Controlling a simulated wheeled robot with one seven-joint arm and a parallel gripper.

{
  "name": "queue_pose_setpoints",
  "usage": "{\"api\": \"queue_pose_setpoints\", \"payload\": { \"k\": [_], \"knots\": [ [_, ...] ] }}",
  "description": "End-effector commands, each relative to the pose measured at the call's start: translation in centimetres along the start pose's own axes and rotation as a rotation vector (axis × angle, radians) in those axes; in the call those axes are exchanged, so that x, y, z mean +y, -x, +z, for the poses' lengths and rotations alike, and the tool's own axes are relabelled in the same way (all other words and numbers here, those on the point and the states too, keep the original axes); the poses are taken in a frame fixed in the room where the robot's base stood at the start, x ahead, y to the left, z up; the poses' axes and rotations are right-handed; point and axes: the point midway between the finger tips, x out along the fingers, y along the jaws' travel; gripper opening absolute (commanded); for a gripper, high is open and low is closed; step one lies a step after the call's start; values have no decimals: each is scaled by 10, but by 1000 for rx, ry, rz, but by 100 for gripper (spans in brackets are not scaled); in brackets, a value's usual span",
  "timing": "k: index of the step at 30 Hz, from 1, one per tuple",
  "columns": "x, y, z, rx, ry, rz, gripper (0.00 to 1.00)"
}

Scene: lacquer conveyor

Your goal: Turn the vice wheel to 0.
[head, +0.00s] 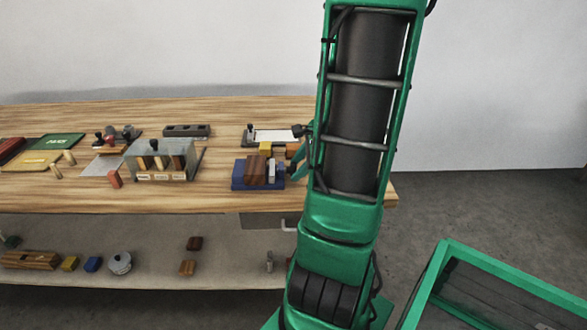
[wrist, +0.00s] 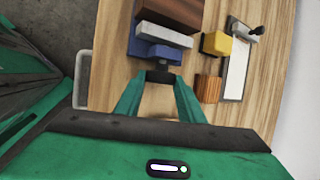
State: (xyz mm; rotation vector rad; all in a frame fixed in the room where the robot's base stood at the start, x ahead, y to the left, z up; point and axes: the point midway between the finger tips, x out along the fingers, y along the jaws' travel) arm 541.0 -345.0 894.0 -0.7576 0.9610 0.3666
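The vice has a blue base (head: 258,184) and holds a brown wooden block (head: 257,168) beside a light grey jaw (head: 271,172). In the wrist view the block (wrist: 172,13), the grey jaw (wrist: 163,34) and the blue body (wrist: 155,52) are at the top centre. The dark vice wheel (wrist: 160,76) faces my gripper. My gripper (wrist: 159,80) is open, with its green fingertips either side of the wheel; I cannot tell whether they touch it. In the head view my arm partly hides the gripper and wheel. No wheel marking is readable.
Close to the vice are a yellow block (wrist: 216,44), a wooden block (wrist: 208,89) and a white plate with a dark-handled clamp (wrist: 238,60). A grey box with slots (head: 160,163) stands further left. A green-framed cart (head: 500,282) is at the lower right.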

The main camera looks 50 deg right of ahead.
Motion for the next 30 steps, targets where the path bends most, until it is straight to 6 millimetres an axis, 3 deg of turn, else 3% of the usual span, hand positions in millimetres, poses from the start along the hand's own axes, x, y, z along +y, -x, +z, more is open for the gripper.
{"api": "queue_pose_setpoints", "payload": {
  "k": [1,3,16,30],
  "knots": [
    [0,0,-2,4,-2,-1,45],
    [0,0,-2,4,-2,-1,54],
    [-1,9,-1,4,0,-2,54],
    [-1,83,-1,5,0,-4,54]
  ]
}}
